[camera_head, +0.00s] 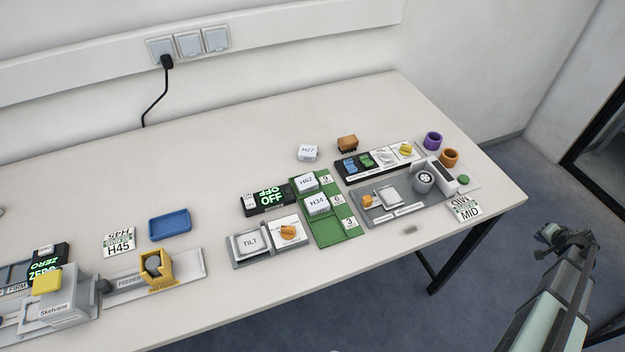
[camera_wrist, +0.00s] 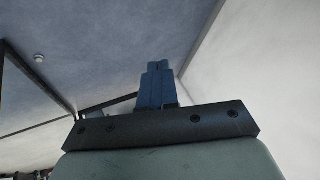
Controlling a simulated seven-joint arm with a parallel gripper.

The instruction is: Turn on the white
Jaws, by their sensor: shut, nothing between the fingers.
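A black strip panel (camera_head: 345,168) stands at the back right of the table and carries blue, green, white and yellow controls in a row. The white control (camera_head: 386,157) sits between the green control (camera_head: 366,160) and the yellow control (camera_head: 405,149). Its on or off state is too small to tell. My gripper (camera_wrist: 157,66) is shut and empty in the wrist view, with its fingers together. In the head view my arm is off the table's right edge, well apart from the panel.
A grey machine plate (camera_head: 380,212) with a wheel lies in front of the panel. A purple cup (camera_head: 433,140) and an orange cup (camera_head: 449,158) stand right of it. A green tray (camera_head: 324,232) holds white blocks to the left.

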